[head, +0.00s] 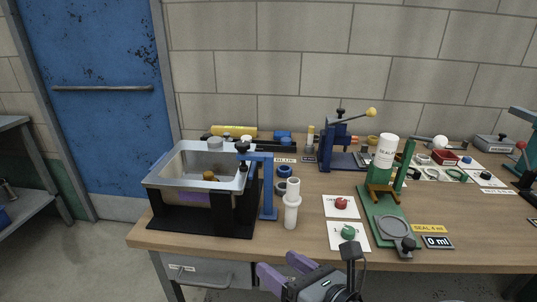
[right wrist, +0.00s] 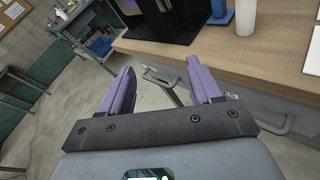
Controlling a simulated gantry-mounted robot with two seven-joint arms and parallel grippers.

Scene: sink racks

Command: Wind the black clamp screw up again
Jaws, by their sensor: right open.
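The black clamp screw (head: 242,160) stands upright with a round black knob on top, at the right rim of the sink basin (head: 165,184). It passes through the arm of a blue clamp bracket (head: 268,195). Whether its lower tip touches anything is too small to tell. The foot of the blue bracket (right wrist: 221,14) also shows at the top of the right wrist view. My right gripper (head: 283,268) is open and empty, with purple fingers, in front of the bench edge and well below the screw. Its fingers (right wrist: 160,68) have only floor and a drawer handle beyond them. My left gripper is out of view.
A white cylinder (head: 291,208) stands just right of the bracket, with blue rings (head: 284,171) behind it. The bench edge and drawer (head: 208,271) lie near my right gripper.

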